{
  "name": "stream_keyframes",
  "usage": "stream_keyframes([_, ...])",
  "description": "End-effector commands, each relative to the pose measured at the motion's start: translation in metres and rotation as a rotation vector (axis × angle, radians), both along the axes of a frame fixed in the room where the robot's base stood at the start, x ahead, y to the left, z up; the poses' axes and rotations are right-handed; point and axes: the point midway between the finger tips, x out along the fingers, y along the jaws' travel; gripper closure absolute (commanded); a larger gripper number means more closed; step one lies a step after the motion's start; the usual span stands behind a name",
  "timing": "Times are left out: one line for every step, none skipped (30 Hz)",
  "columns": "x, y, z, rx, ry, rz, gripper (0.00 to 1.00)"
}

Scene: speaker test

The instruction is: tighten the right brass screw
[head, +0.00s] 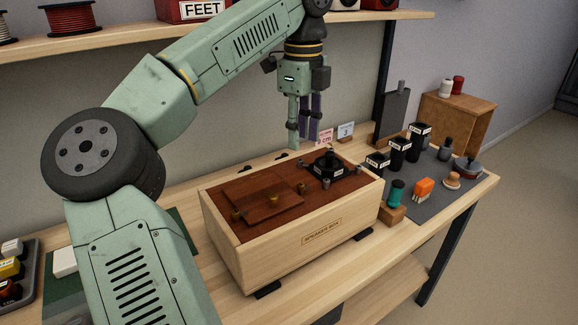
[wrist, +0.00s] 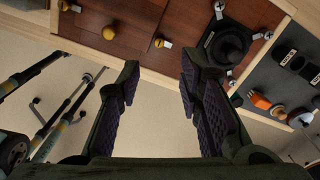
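A pale wooden speaker box (head: 318,238) with a red-brown top stands on the bench. A brown panel (head: 262,190) lies on its top. Brass screws stand near the panel: one at the left (head: 236,216), one in the middle (head: 273,202), and the right brass screw (head: 301,188) by the panel's right end. Brass-coloured heads also show in the wrist view, at the left (wrist: 109,33) and middle (wrist: 161,43); which is which I cannot tell. My gripper (head: 303,140) is above and behind the box, pointing down. Its fingers (wrist: 158,88) are apart with nothing between them.
A black speaker driver (head: 327,167) with small metal screws around it sits at the top's right end. A shelf (head: 120,37) runs above.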

Motion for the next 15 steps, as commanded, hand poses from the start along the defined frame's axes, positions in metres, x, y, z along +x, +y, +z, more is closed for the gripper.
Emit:
stream_keyframes([0.0,0.001,-0.002,0.003,0.002,0.002,0.67])
stream_keyframes([0.0,0.001,-0.003,0.005,0.002,0.003,0.67])
stream_keyframes([0.0,0.001,-0.007,0.005,0.002,0.003,0.67])
stream_keyframes([0.0,0.001,-0.01,0.004,0.002,0.003,0.67])
stream_keyframes([0.0,0.001,-0.014,0.004,0.002,0.002,0.67])
stream_keyframes([0.0,0.001,-0.021,0.003,0.004,0.0,0.67])
stream_keyframes([-0.001,0.001,-0.026,0.002,0.003,0.0,0.67])
stream_keyframes([-0.001,0.001,-0.031,0.001,0.004,-0.001,0.67])
stream_keyframes([-0.001,0.001,-0.039,0.002,0.005,-0.001,0.67])
stream_keyframes([-0.001,0.001,-0.045,0.002,0.003,-0.001,0.67])
stream_keyframes([-0.001,0.0,-0.051,0.0,0.004,-0.002,0.67])
stream_keyframes([-0.001,0.001,-0.058,0.0,0.004,-0.001,0.67])
stream_keyframes([-0.001,0.001,-0.064,0.001,0.004,-0.001,0.67])
stream_keyframes([-0.001,0.0,-0.069,0.001,0.004,0.0,0.67])
stream_keyframes([-0.001,0.0,-0.076,0.0,0.004,-0.002,0.67])
